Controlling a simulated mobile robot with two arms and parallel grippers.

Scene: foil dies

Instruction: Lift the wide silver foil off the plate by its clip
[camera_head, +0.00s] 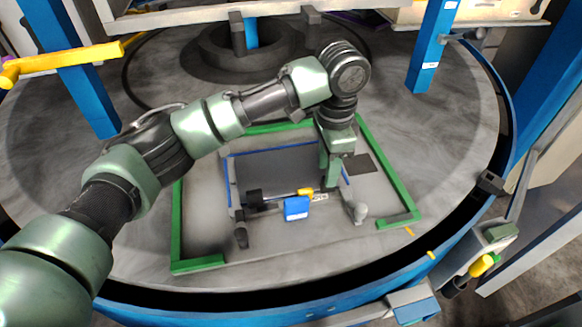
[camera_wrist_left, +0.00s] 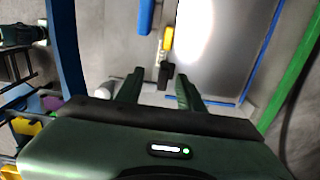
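The wide silver foil (camera_head: 275,168) looks dark grey in the head view and lies flat inside thin blue edges on the grey plate (camera_head: 205,225). In the left wrist view the foil (camera_wrist_left: 225,50) is bright and glossy. A yellow piece (camera_head: 305,192) with a black end (camera_wrist_left: 165,74) sits at the foil's edge; it may be the clip. My left gripper (camera_head: 329,184) points down at the foil's right end. In the wrist view its fingers (camera_wrist_left: 159,88) are apart, with the black end showing just beyond and between the tips. No contact can be made out. My right gripper is not in view.
A blue block (camera_head: 296,208) sits in front of the yellow piece. A green frame (camera_head: 178,225) surrounds the plate. Blue posts (camera_head: 432,50) stand at the table's sides, and a yellow bar (camera_head: 60,65) juts in at left. The round table has bare room around the frame.

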